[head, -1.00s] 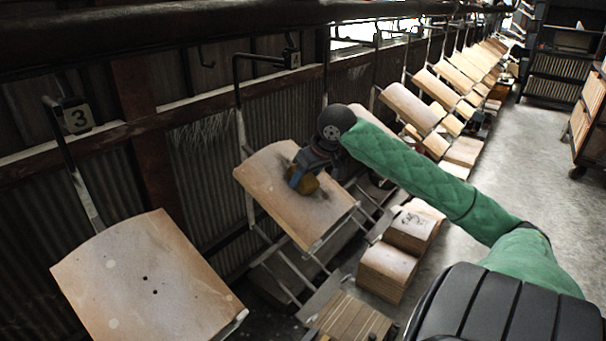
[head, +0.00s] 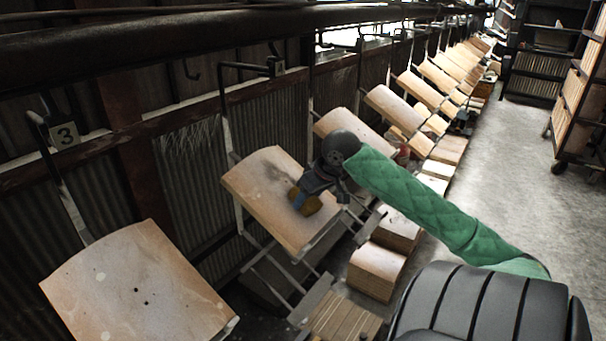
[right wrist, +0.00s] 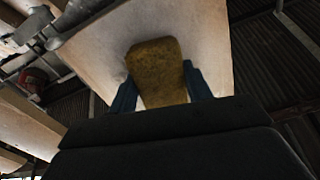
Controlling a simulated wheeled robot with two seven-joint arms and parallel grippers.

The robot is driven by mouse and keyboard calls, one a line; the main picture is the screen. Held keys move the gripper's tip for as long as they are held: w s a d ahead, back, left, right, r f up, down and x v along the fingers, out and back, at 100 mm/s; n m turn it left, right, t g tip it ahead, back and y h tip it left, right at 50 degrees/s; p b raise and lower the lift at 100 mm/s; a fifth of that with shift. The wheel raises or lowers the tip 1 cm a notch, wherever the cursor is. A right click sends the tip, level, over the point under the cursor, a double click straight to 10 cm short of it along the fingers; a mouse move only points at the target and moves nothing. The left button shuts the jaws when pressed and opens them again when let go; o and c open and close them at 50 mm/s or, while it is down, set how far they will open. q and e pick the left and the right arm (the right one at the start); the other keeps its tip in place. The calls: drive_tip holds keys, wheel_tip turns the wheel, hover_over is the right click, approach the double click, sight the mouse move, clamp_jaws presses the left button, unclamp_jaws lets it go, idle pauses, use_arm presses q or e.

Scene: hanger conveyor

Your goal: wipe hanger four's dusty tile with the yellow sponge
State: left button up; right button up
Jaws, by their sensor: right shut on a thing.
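Hanger four's tile (head: 262,176) hangs tilted in the middle of the head view, with a grey dusty smudge near its upper middle. The hanger's number plate (head: 279,66) is seen edge-on, its figure hard to read. My right gripper (head: 301,199) is shut on the yellow sponge (head: 308,206) over the lower right part of this tile. In the right wrist view the sponge (right wrist: 158,72) sits between the blue fingers, against or very near the pale tile face (right wrist: 105,45); exact contact cannot be told. My left gripper is not in view.
Hanger three's tile (head: 138,287) hangs at the lower left, under its number plate (head: 65,135). More tiles on hangers run back to the upper right. Stacked tiles (head: 376,270) stand below my right arm. The floor (head: 505,160) at the right is clear.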

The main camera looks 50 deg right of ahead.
sight(324, 204)
drive_tip(key=shift+s+d+f+p, duration=0.1)
drive_tip(key=shift+s+f+p, duration=0.3)
drive_tip(key=shift+s, duration=0.35)
drive_tip(key=shift+s+d+f+p, duration=0.1)
drive_tip(key=shift+s+f+p, duration=0.15)
drive_tip(key=shift+s+p, duration=0.35)
drive_tip(key=shift+s+f+p, duration=0.25)
drive_tip(key=shift+s+f, duration=0.1)
drive_tip(key=shift+s, duration=0.55)
drive_tip(key=shift+w+d+f+p, duration=0.1)
drive_tip(key=shift+d+p, duration=0.6)
drive_tip(key=shift+d, duration=0.1)
drive_tip(key=shift+w+r+p, duration=0.3)
drive_tip(key=shift+r+p, duration=0.05)
drive_tip(key=shift+p, duration=0.15)
drive_tip(key=shift+w+a+r+p, duration=0.1)
drive_tip(key=shift+w+r+p, duration=0.15)
drive_tip(key=shift+w+p, duration=0.3)
drive_tip(key=shift+w+r+p, duration=0.2)
drive_tip(key=shift+w+p, duration=0.3)
drive_tip(key=shift+p, duration=0.05)
drive_tip(key=shift+w, duration=0.3)
